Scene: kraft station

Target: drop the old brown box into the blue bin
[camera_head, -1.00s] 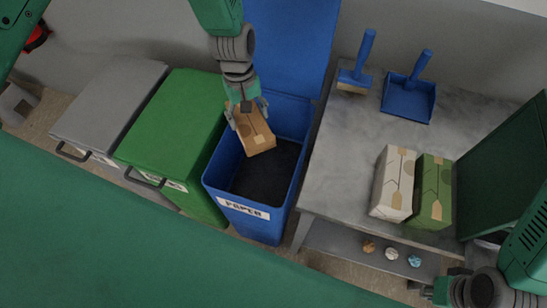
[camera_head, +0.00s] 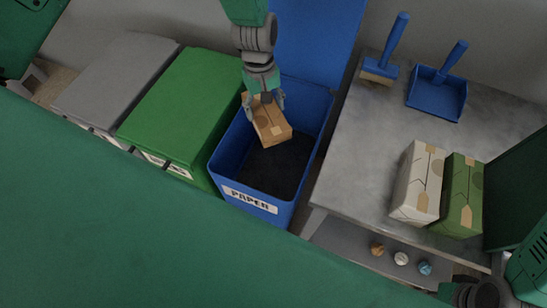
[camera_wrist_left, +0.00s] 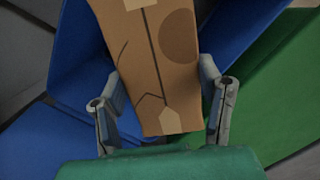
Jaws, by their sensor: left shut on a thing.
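The brown box (camera_head: 271,124) hangs tilted in the mouth of the open blue bin (camera_head: 248,198), labelled "PAPER". My left gripper (camera_head: 264,102) comes down from above and is shut on the upper end of the box. In the left wrist view the box (camera_wrist_left: 158,60) lies between the two fingers (camera_wrist_left: 163,110), with blue bin walls around it. The dark bottom of the bin shows below the box, and the box does not appear to touch it. My right arm shows at the lower right edge; its fingertips are not visible.
A closed green bin (camera_head: 190,105) and a grey bin (camera_head: 118,80) stand left of the blue bin. A grey table (camera_head: 365,155) stands to the right, with a white box (camera_head: 418,185), a green box (camera_head: 460,195), a brush (camera_head: 385,60) and a dustpan (camera_head: 438,95). Small balls lie on its lower shelf.

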